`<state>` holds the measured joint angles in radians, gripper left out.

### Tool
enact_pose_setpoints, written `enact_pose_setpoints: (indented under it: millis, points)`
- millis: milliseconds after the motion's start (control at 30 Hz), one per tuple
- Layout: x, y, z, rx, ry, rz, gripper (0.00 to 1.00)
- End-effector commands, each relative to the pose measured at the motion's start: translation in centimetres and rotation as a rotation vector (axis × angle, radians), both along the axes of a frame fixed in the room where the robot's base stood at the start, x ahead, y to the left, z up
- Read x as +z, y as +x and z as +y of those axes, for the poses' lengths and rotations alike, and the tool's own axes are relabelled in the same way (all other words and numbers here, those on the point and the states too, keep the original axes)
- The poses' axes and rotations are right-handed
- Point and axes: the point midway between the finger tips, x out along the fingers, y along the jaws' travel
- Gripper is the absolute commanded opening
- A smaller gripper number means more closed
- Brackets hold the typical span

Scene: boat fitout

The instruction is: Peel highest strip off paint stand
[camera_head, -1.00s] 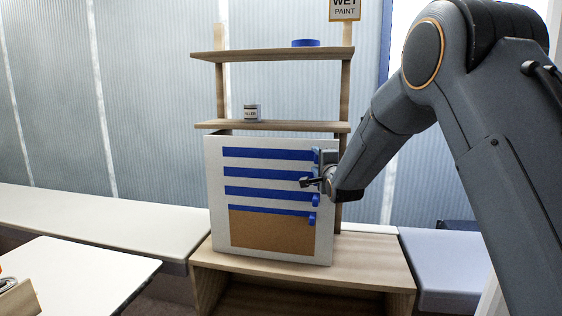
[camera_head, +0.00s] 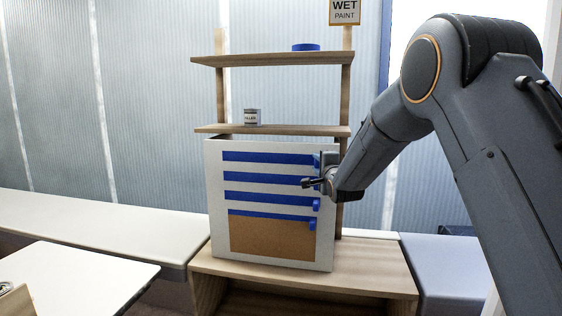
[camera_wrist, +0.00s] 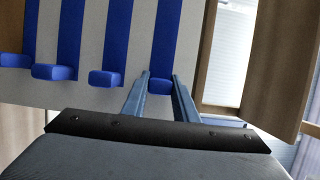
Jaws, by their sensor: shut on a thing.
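The paint stand is a white-edged board (camera_head: 213,200) standing upright on a wooden bench. Several blue strips run across it, with a brown area below. The highest strip (camera_head: 265,157) lies flat along the board. In the wrist view, the strips run up the picture and the highest strip (camera_wrist: 167,35) is the rightmost. My gripper (camera_head: 316,173) is at the board's right edge. In the wrist view, my gripper (camera_wrist: 160,78) has its fingers on either side of the highest strip's blue end tab (camera_wrist: 158,87), shut on it. The second strip's tab (camera_wrist: 105,79) is just outside the left finger.
Wooden shelves (camera_head: 270,59) rise behind the board, holding a blue tape roll (camera_head: 306,47) and a filler can (camera_head: 252,117). A wet paint sign (camera_head: 345,11) is at the top. A white table (camera_head: 85,275) stands at front left. A wooden post is close right of the gripper.

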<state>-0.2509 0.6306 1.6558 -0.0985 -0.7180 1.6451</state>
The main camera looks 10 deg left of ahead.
Motion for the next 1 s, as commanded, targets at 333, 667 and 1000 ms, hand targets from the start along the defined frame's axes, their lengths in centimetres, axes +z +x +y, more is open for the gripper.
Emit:
enact_pose_setpoints:
  millis: [333, 667, 1000]
  points:
    - [0.1, -0.5, 0.1, 0.001, 0.0, -0.001, 0.06]
    - [0.0, -1.7, 0.1, 0.0, 0.0, 0.0, 0.06]
    - [0.1, -2.9, 0.1, 0.0, 0.0, -0.001, 0.06]
